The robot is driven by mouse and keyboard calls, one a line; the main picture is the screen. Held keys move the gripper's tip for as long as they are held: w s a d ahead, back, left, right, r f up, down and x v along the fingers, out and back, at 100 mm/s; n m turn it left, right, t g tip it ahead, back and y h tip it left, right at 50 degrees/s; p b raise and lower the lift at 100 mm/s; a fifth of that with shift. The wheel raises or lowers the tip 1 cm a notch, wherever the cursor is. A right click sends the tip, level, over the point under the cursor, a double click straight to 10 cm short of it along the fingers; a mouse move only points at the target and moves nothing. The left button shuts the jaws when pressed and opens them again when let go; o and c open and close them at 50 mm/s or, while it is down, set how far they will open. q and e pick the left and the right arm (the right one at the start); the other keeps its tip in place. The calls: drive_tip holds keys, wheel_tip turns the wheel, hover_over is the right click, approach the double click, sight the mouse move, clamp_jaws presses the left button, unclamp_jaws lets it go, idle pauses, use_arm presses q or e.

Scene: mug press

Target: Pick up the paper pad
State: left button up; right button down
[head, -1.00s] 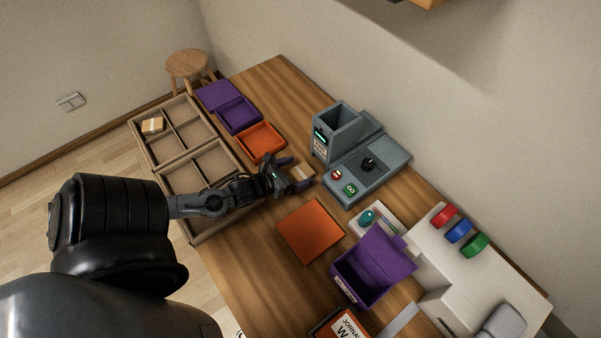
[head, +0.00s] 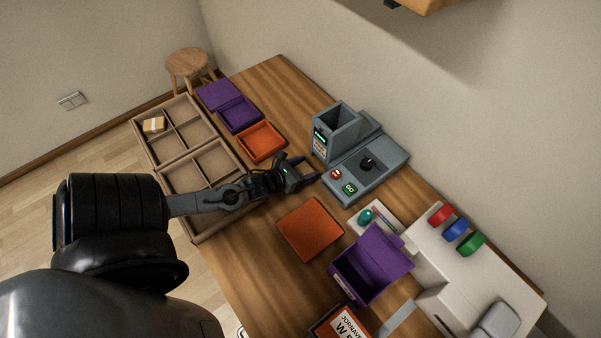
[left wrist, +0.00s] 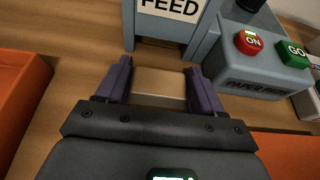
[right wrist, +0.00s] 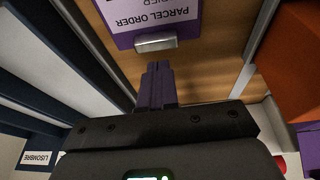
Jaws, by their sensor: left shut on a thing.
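The paper pad (left wrist: 158,84) is a small tan block between the two purple fingers of my left gripper (left wrist: 160,88) in the left wrist view. The fingers are shut on its sides. In the head view my left gripper (head: 307,169) is low over the wooden table, just left of the grey press (head: 365,165), and mostly hides the pad. I cannot tell whether the pad touches the table.
The press has a "FEED" label (left wrist: 172,6), a red ON button (left wrist: 248,42) and a green GO button (left wrist: 291,53). An orange tray (head: 261,142) and an orange lid (head: 310,229) flank my left gripper. A divided wooden tray (head: 187,118) lies at the left, an open purple box (head: 365,275) at front right.

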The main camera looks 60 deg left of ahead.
use_arm(q)
drive_tip(key=shift+c, duration=0.6)
drive_tip(key=shift+r, duration=0.1)
use_arm(e)
drive_tip(key=shift+r, duration=0.1)
